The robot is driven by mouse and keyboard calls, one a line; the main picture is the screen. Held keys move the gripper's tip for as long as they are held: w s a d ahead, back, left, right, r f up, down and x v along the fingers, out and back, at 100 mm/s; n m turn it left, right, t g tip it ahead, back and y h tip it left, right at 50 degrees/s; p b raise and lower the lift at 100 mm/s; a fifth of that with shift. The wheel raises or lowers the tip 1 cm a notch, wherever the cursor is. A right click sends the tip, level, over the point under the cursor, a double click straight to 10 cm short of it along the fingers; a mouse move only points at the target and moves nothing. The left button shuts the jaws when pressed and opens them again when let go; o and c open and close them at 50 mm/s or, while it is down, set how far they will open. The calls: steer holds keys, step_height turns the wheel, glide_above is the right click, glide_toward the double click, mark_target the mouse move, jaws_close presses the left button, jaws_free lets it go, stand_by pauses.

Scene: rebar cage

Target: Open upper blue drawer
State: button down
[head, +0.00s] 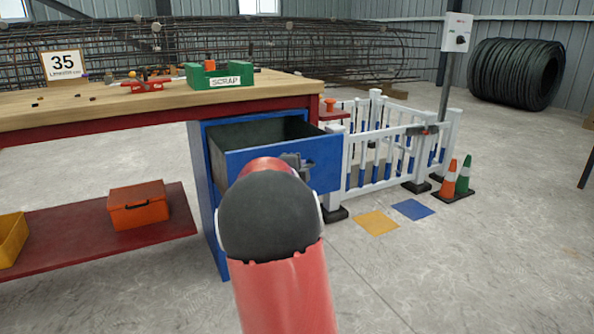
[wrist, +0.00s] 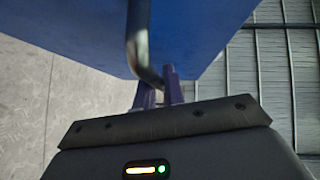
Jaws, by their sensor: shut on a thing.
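The upper blue drawer (head: 326,160) stands pulled out from the blue cabinet (head: 204,190) under the workbench, and its dark inside shows from above. In the head view my red arm hides part of the drawer front, and my gripper (head: 296,163) is at the front, mostly hidden behind my arm. In the wrist view the drawer front (wrist: 200,35) fills the top, with a metal bar handle (wrist: 140,50) across it. The fingers of my gripper (wrist: 160,88) are shut on the handle at its bent lower end.
The wooden workbench (head: 100,108) carries a green scrap bin (head: 219,82). An orange toolbox (head: 138,205) sits on the red lower shelf (head: 90,235). A white fence (head: 365,150) and traffic cones (head: 447,178) stand to the right. The floor at the front right is clear.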

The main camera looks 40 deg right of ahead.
steer(key=shift+s+a, duration=0.1)
steer(key=shift+s, duration=0.1)
steer(key=c, duration=1.5)
jaws_free()
steer(key=v, duration=0.7)
steer(key=shift+s+a+p, duration=0.2)
steer(key=shift+a+p, duration=0.15)
steer(key=shift+p, duration=0.1)
